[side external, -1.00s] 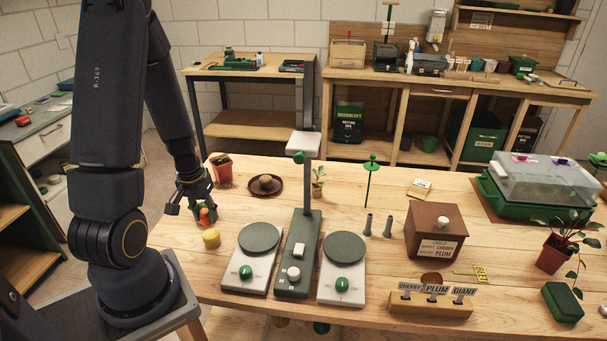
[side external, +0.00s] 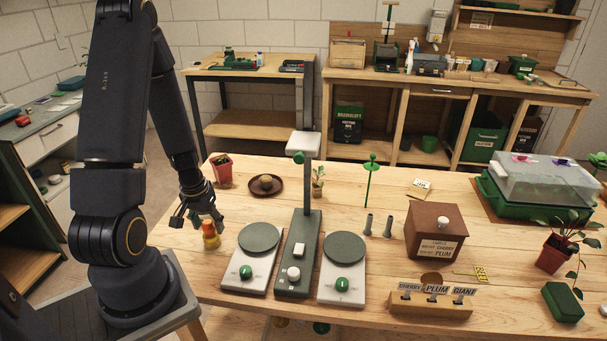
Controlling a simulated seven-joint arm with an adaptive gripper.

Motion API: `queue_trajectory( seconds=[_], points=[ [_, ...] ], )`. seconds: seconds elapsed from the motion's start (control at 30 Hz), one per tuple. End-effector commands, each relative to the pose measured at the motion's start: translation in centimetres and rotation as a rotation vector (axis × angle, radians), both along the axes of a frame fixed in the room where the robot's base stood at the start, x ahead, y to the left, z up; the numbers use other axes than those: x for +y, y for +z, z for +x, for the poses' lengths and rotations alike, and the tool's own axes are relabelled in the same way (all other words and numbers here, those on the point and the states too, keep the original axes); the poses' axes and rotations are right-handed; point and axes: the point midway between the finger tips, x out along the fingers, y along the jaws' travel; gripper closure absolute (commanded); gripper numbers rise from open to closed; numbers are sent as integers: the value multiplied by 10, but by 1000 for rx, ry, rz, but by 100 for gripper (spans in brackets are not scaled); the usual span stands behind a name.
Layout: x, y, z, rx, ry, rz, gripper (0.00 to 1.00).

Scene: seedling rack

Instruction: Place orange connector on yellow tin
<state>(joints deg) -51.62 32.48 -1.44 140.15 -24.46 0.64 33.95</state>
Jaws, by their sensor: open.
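The yellow tin (side external: 211,241) stands on the wooden table near its left front edge, left of the nearest scale. The orange connector (side external: 208,228) is directly above the tin and appears to rest on its top. My gripper (side external: 199,221) is open just above and around the connector, with one finger out to the left and another close on the right. The fingers partly hide the connector's upper end, and small gaps between finger and connector cannot be made out.
Two scales with dark round pans (side external: 259,237) (side external: 344,247) flank a dark upright post unit (side external: 298,254) right of the tin. A red pot (side external: 222,171) and a brown saucer (side external: 254,191) stand behind my gripper. Bare tabletop lies between them and the tin.

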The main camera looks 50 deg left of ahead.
Motion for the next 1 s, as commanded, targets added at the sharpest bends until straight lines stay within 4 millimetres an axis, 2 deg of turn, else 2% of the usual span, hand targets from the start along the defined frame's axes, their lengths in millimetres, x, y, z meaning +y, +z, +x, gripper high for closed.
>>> queue_trajectory(
  seconds=[0.2,0.33,0.7,0.8,1.0],
  points=[
    [0,2,0,-1,0,1,41],
    [0,14,0,-2,-3,6,41],
    [-7,88,-5,-6,-6,5,41],
    [-8,104,-7,-7,-4,3,41],
    [-12,123,-7,-10,-12,2,41]
  ],
)
